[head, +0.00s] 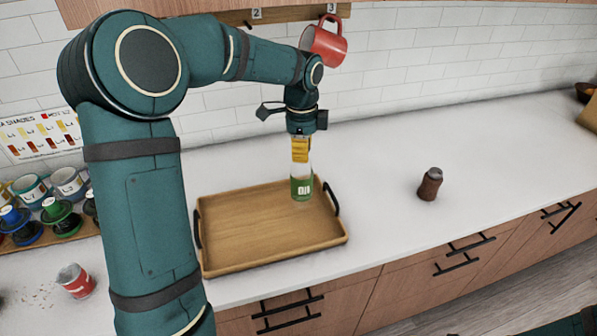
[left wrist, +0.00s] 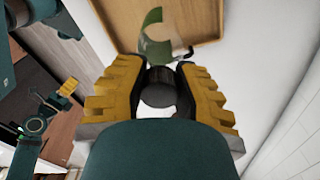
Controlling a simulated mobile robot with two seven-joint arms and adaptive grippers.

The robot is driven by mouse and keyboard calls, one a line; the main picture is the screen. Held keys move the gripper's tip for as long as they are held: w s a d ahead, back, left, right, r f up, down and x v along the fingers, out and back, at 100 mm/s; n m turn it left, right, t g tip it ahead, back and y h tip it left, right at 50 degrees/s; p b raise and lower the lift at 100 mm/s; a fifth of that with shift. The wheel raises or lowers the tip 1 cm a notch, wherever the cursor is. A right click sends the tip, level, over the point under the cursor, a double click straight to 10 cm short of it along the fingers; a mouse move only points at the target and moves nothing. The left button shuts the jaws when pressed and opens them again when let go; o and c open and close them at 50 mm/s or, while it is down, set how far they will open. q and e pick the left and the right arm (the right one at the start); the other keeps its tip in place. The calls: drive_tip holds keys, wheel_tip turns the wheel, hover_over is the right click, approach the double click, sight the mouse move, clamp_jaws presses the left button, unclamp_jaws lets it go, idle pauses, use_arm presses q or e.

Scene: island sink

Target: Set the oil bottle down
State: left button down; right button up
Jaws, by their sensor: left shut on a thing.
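The oil bottle (head: 302,187) is clear with a green label and stands upright over the right part of the wooden tray (head: 240,260). My left gripper (head: 301,158) is above it, with its yellow fingers shut on the bottle's upper part. In the left wrist view the fingers (left wrist: 160,88) close on the bottle's dark cap, and the bottle's green label (left wrist: 154,42) shows beyond, with the tray (left wrist: 200,15) behind it. I cannot tell whether the bottle's base touches the tray.
A brown shaker (head: 430,184) stands on the white counter (head: 385,150) right of the tray. A red mug (head: 325,43) hangs at the wall behind my left arm. Several cups and a tipped red-and-white container (head: 74,280) are at the left. The counter right of the tray is mostly clear.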

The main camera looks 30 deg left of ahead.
sight(302, 166)
use_arm(q)
drive_tip(key=shift+f, duration=2.45)
drive_tip(key=shift+f+b, duration=0.15)
drive_tip(key=shift+b, duration=0.15)
drive_tip(key=c, duration=0.8)
unclamp_jaws()
drive_tip(key=shift+o, duration=0.2)
wheel_tip(302, 166, up, 12)
drive_tip(key=shift+r+p, duration=0.15)
drive_tip(key=shift+p, duration=0.65)
